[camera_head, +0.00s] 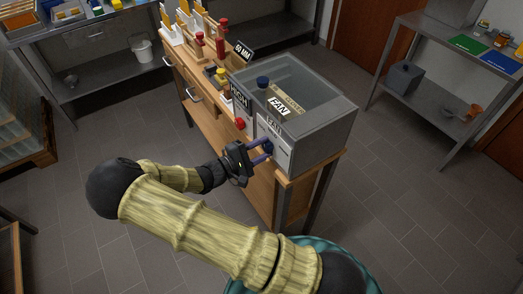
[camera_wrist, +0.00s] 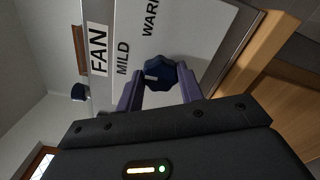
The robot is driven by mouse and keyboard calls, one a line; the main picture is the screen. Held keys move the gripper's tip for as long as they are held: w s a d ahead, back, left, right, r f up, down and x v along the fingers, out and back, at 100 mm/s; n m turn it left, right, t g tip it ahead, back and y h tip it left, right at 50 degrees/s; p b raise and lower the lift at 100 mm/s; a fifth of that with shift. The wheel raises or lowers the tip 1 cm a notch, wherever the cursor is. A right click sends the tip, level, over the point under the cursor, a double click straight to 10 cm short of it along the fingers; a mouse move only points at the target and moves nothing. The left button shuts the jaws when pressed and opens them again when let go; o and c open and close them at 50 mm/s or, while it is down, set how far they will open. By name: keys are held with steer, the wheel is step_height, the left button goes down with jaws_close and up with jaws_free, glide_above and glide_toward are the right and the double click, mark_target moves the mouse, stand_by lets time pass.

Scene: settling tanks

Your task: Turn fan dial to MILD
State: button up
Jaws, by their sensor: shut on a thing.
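The fan dial (camera_head: 268,146) is a dark blue faceted knob on the front panel of a grey box (camera_head: 325,138) with a glass top. In the wrist view the dial (camera_wrist: 163,70) bears a short white mark on its left side. The white panel reads FAN, MILD (camera_wrist: 123,58) and a partly cut-off word beginning WAR. The mark is on the side towards MILD, but I cannot tell whether it lines up exactly. My gripper (camera_head: 262,150) is shut on the dial, with a purple finger on either side; it also shows in the wrist view (camera_wrist: 160,88).
Bottles and signs stand along the wooden bench behind. Metal shelving (camera_head: 430,85) stands at the right. The tiled floor (camera_head: 405,205) at the right is clear.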

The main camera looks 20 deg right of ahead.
stand_by(0.3)
steer(key=o, duration=1)
steer(key=shift+a, duration=0.1)
steer(key=b+v, duration=0.3)
steer(key=v, duration=1.4)
steer(key=shift+a, duration=0.15)
